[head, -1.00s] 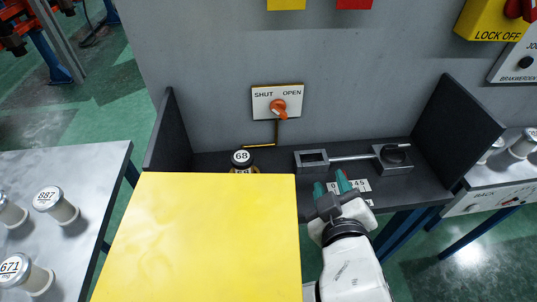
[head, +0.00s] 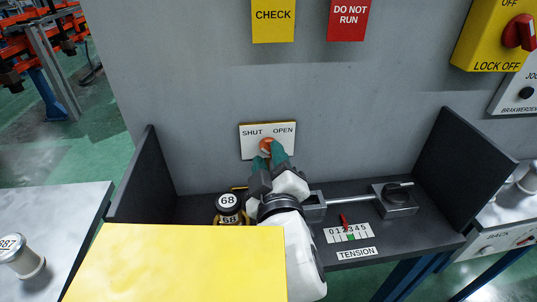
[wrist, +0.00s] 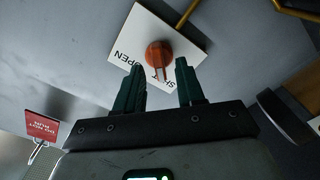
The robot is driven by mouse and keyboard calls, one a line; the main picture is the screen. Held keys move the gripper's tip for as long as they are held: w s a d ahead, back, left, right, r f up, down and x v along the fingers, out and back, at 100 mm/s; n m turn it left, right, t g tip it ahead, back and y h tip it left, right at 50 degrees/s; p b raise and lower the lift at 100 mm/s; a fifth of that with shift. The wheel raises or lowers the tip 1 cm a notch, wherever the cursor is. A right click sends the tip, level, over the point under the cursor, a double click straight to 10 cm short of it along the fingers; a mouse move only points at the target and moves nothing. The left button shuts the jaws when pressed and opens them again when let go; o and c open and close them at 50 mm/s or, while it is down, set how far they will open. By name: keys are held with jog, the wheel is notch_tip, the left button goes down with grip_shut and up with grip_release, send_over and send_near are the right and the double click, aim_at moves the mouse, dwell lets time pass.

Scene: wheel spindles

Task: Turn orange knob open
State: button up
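The orange knob (head: 267,144) is on a white plate (head: 247,146) marked SHUT on the left and OPEN on the right, on the grey wall. The knob (wrist: 159,52) also shows in the wrist view, with its narrow grip pointing towards my gripper. My gripper (head: 268,157) is in front of the plate, its teal fingers hiding the knob's lower part in the head view. In the wrist view my gripper (wrist: 160,70) is open, one fingertip on each side of the knob, with visible gaps. I cannot tell whether the tips reach its depth.
A yellow panel (head: 180,262) fills the lower left. A spool marked 68 (head: 228,204) stands on the dark shelf (head: 195,212) beside my wrist. A metal bar fixture (head: 397,200) and tension scale (head: 349,233) are to the right. Dark side walls (head: 142,180) bound the shelf.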

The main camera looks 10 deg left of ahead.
jog(key=shift+x, duration=0.8)
jog(key=shift+c, duration=0.3)
grip_shut()
